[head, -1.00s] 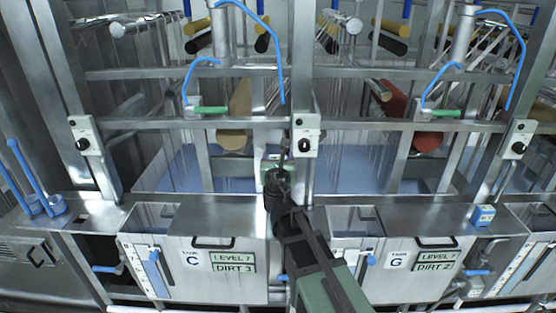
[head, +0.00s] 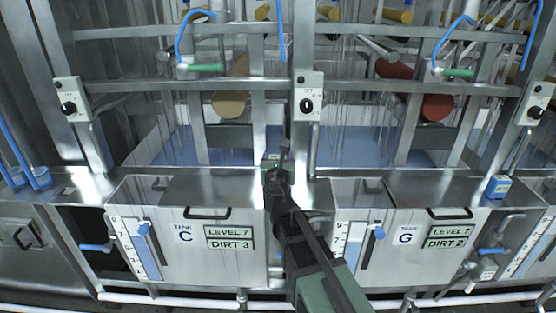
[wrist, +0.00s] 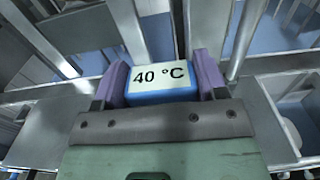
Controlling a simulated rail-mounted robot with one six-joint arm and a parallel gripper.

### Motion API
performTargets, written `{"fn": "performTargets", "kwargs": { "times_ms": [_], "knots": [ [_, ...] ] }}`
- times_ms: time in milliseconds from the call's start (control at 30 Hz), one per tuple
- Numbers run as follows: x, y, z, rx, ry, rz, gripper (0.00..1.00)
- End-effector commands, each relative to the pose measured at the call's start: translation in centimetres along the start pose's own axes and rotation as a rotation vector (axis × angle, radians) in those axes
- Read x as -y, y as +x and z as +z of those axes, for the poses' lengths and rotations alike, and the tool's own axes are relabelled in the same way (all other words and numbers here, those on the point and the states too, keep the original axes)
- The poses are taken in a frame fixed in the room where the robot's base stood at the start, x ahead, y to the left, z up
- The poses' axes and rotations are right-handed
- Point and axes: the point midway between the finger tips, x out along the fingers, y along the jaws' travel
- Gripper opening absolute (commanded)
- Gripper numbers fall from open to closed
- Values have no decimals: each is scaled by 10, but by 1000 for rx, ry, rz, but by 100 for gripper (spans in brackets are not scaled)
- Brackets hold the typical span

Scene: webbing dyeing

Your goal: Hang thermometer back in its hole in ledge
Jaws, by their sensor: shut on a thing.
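The thermometer (wrist: 163,78) shows in the wrist view as a blue block with a white face reading "40 °C". My gripper (wrist: 160,84) is shut on it, with one purple finger on each side. In the head view my gripper (head: 277,170) is above the metal ledge (head: 215,188), between tanks C and G. My arm hides much of the ledge there. I cannot make out the hole in the ledge, nor whether the thermometer touches the ledge.
Tank C (head: 185,245) is left of my arm and tank G (head: 400,240) right. An upright post with a switch box (head: 308,97) stands behind my gripper. A blue block (head: 497,187) sits on the ledge at right.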

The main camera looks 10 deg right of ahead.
Motion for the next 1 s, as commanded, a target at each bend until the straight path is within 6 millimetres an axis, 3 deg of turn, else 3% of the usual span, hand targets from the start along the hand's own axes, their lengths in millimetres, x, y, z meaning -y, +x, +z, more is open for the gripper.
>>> {"fn": "performTargets", "kwargs": {
  "times_ms": [33, 400, 833, 867, 1000],
  "knots": [
    [0, 0, -14, 0, 0, 0, 18],
    [0, 0, -60, 0, 0, 0, 18],
    [0, 0, -68, 0, 0, 0, 18],
    [0, 0, -68, 0, 0, 0, 69],
    [0, 0, -68, 0, 0, 0, 90]
  ]
}}
